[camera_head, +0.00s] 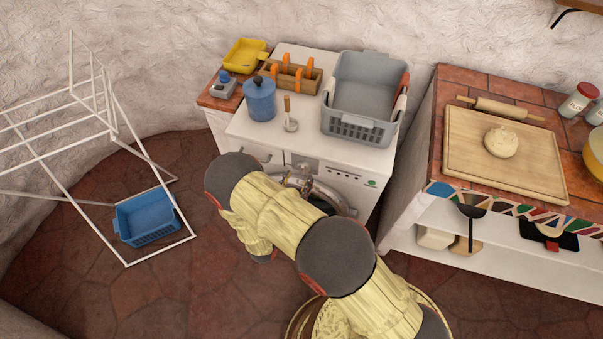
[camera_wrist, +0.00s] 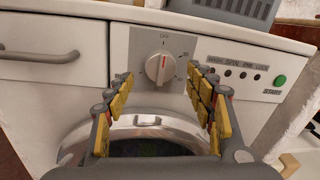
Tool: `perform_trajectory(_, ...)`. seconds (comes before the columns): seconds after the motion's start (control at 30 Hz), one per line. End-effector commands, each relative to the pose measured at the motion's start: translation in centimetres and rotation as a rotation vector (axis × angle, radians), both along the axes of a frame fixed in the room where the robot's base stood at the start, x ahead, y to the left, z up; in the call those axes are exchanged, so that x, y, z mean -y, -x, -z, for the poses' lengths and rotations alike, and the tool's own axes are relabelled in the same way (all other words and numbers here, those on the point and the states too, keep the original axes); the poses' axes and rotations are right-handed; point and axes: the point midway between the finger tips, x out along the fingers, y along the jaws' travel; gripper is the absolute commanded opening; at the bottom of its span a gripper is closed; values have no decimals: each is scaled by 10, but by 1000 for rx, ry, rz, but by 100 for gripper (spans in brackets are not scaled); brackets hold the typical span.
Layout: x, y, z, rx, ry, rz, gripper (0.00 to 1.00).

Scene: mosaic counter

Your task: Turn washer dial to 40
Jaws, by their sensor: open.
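The washer (camera_head: 307,140) is a white machine against the wall, largely behind my arm in the head view. In the wrist view its round grey dial (camera_wrist: 160,67) is on the light grey panel, with a red pointer line near its top. The mark above it seems to read OFF; the other marks are too small to read surely. My gripper (camera_wrist: 161,88) is open, its yellow-padded fingers to the left and right of and below the dial, not touching it. In the head view the dial and the fingers are hidden by my arm.
The round door (camera_wrist: 140,128) is below the dial. A drawer handle (camera_wrist: 38,55) is at left, a green START button (camera_wrist: 280,80) at right. On the washer top are a blue canister (camera_head: 260,100) and a grey basket (camera_head: 362,98). A drying rack (camera_head: 100,100) stands left.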

Motion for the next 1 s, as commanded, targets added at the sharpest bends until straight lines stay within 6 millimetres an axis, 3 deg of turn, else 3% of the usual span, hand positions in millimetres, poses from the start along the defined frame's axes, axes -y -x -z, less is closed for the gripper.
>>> perform_trajectory(0.2,12,-23,1,-1,1,2,55)
perform_trajectory(0.57,14,-29,0,-1,0,0,55)
perform_trajectory(1.0,14,-29,0,-1,0,0,31)
